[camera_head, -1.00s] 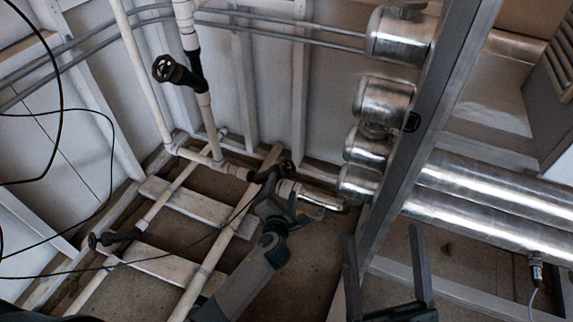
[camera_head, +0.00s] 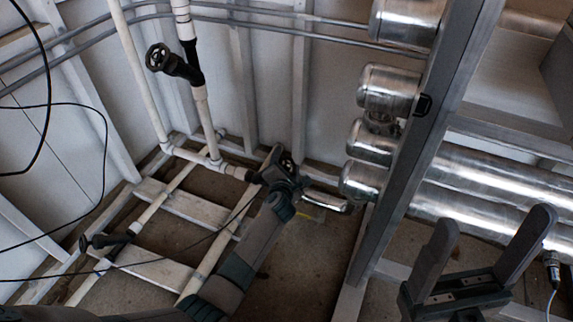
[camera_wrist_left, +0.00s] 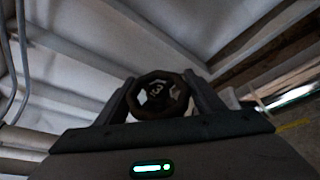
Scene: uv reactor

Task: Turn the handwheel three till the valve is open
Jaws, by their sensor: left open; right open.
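A dark handwheel (camera_wrist_left: 160,92) marked "3" sits between the two fingers of my left gripper (camera_wrist_left: 160,96) in the left wrist view. The fingers stand open on either side of its rim; I cannot tell whether they touch it. In the head view the wheel (camera_head: 287,163) shows only partly at the end of my left arm, by the low white pipe, with my left gripper (camera_head: 282,172) covering much of it. My right gripper (camera_head: 492,225) is open and empty at the lower right, well away from the wheel.
Another dark handwheel (camera_head: 158,57) is on the upright white pipe, and one more (camera_head: 95,241) is low at the left. A grey metal post (camera_head: 412,150) and shiny cylinders (camera_head: 388,90) stand between my arms. Black cables (camera_head: 104,150) hang at the left.

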